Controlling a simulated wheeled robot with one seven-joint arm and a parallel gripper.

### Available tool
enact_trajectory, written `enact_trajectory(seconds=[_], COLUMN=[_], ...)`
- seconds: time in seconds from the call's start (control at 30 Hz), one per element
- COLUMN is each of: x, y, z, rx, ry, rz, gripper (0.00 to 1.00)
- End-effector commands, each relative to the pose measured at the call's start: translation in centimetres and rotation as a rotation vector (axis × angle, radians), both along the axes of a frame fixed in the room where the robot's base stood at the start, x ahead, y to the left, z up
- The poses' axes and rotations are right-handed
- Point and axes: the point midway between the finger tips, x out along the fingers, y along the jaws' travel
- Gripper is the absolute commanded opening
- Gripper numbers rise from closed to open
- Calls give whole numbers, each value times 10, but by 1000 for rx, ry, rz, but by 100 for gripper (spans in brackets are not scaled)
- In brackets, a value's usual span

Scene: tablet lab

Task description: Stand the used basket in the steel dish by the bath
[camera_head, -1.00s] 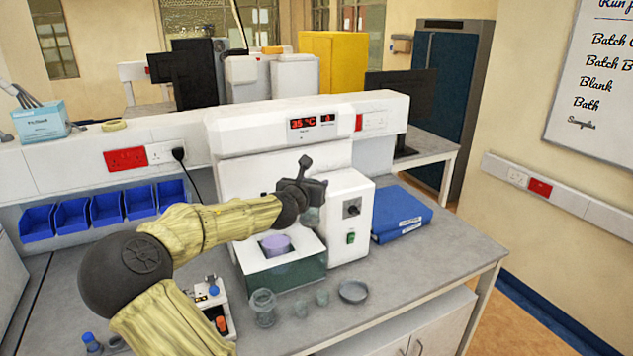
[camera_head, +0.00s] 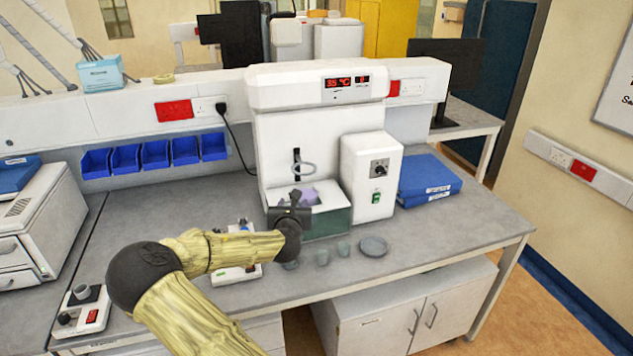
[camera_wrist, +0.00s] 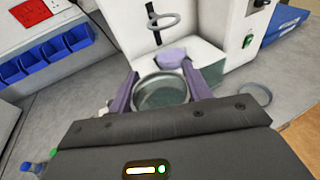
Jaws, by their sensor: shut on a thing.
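My gripper (camera_head: 291,214) is in front of the bath (camera_head: 326,223), above the bench. In the wrist view its two purple-grey fingers stand on either side of a round, grey-green, open-topped cup (camera_wrist: 161,91), which I take to be the used basket. I see into it from above; its mesh cannot be made out. In the head view my gripper hides it. The steel dish (camera_head: 373,246) lies on the bench to the right of the bath front; it also shows in the wrist view (camera_wrist: 256,84), right of my fingers, and looks empty.
The bath holds a lavender vessel (camera_head: 309,193) under a ring (camera_head: 304,168). Blue binders (camera_head: 428,180) lie right. Bench right of the dish is clear.

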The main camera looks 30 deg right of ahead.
Motion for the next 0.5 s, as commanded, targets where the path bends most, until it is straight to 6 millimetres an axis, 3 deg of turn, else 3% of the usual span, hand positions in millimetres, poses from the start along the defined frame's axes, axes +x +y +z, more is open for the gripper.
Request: enact_trajectory(seconds=[0.03,0.27,0.5], x=[1,-11,-49], y=[16,81,141], z=[-19,-94,-166], rx=[1,8,2], ry=[7,3,2], rz=[39,209,385], gripper=[12,12,12])
